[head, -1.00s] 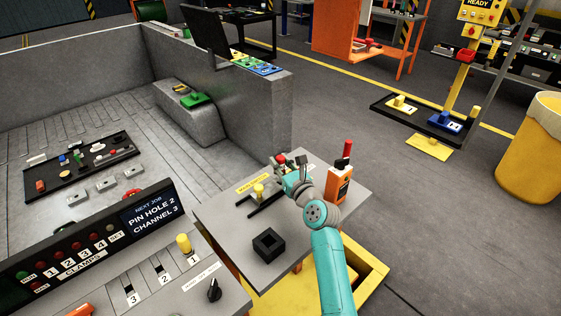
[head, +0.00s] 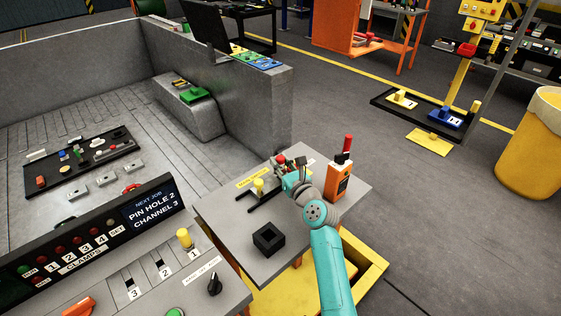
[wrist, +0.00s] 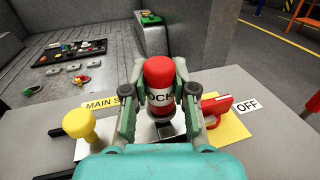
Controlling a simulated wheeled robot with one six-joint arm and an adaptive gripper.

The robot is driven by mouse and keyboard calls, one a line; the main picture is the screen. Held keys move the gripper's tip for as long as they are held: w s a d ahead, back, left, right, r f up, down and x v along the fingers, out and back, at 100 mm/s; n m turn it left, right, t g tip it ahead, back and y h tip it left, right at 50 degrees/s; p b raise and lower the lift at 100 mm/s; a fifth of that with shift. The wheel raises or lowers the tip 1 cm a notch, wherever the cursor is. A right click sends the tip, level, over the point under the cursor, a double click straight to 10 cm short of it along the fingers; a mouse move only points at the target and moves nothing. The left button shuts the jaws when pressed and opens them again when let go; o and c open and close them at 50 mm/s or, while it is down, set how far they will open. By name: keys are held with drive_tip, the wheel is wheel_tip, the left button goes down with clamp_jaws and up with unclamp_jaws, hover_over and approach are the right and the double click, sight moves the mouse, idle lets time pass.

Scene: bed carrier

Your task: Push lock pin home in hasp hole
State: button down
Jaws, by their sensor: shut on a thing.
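My gripper (wrist: 160,108) is shut on a red lock pin (wrist: 159,72) with a white band reading "OCK". In the wrist view the pin stands roughly upright between the two fingers. Its lower end and the hasp hole are mostly hidden behind the fingers and wrist, so I cannot tell how deep the pin sits. A red handle (wrist: 216,106) lies just right of the fingers, beside the "OFF" label (wrist: 248,106). In the head view my gripper (head: 287,174) is over the grey table (head: 222,212), with the red pin top (head: 281,159) showing at its far side.
A yellow knob (wrist: 79,124) stands left of my gripper by the "MAIN S" label (wrist: 101,104). In the head view an orange device (head: 338,182) stands close right of the wrist. A black square holder (head: 268,239) sits nearer on the table. A grey wall (head: 265,110) rises behind.

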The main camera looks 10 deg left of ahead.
drive_tip(key=shift+f, duration=0.8)
drive_tip(key=c, duration=0.9)
unclamp_jaws()
drive_tip(key=shift+o, duration=0.2)
drive_tip(key=v, duration=1.2)
drive_tip(key=shift+f, duration=0.1)
